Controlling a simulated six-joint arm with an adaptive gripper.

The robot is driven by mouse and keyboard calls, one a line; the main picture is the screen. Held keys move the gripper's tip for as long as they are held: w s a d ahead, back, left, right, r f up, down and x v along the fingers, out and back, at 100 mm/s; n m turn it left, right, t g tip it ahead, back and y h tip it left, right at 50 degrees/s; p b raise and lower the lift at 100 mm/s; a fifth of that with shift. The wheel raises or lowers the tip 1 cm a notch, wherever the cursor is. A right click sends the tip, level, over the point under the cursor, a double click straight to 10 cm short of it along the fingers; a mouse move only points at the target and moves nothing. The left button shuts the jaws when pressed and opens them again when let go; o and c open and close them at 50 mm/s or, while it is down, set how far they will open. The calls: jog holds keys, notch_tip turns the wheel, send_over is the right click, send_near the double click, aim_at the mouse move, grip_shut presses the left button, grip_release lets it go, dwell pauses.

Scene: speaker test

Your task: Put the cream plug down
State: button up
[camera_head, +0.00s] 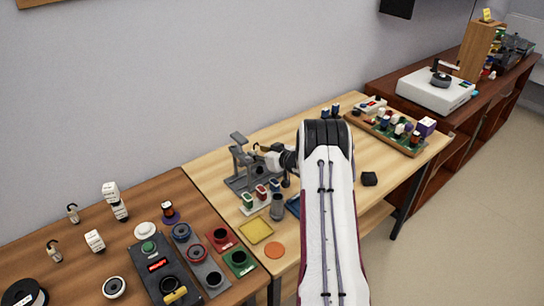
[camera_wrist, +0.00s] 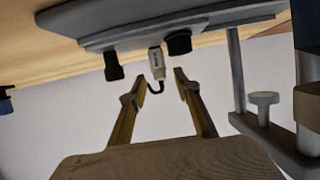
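The cream plug (camera_wrist: 156,63), with a short black hooked cord, shows in the wrist view just beyond my fingertips. It stands against the edge of a grey plate, between two black parts (camera_wrist: 113,66) (camera_wrist: 179,42). My gripper (camera_wrist: 158,88) is open; its two fingers stand apart on either side of the cord, with visible gaps to the plug. In the head view my gripper (camera_head: 271,158) is at the grey test stand (camera_head: 243,178) on the light wooden table. The plug cannot be made out clearly there.
Coloured blocks (camera_head: 262,193), a grey cylinder (camera_head: 277,207), a yellow tray (camera_head: 255,232) and an orange disc (camera_head: 275,250) lie in front of the stand. In the wrist view, a grey post with a knob (camera_wrist: 264,100) stands to the right.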

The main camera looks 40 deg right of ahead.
jog(key=shift+v, duration=4.3)
jog(key=a+r+g+h, duration=0.25)
jog(key=a+r, duration=0.25)
jog(key=r, duration=0.9)
jog(key=s+a+r+m+h, duration=0.1)
jog(key=s+a+r+h, duration=0.1)
jog(key=s+a+r, duration=0.7)
jog(key=s+a+g+y, duration=0.2)
jog(key=s+a, duration=1)
jog(key=s, duration=0.3)
jog(key=s+a+n+g+y, duration=0.1)
jog(key=s+a+g+y, duration=0.1)
jog(key=s+a, duration=1)
jog(key=s+g, duration=0.1)
jog(key=s, duration=0.3)
jog(key=shift+a, duration=0.3)
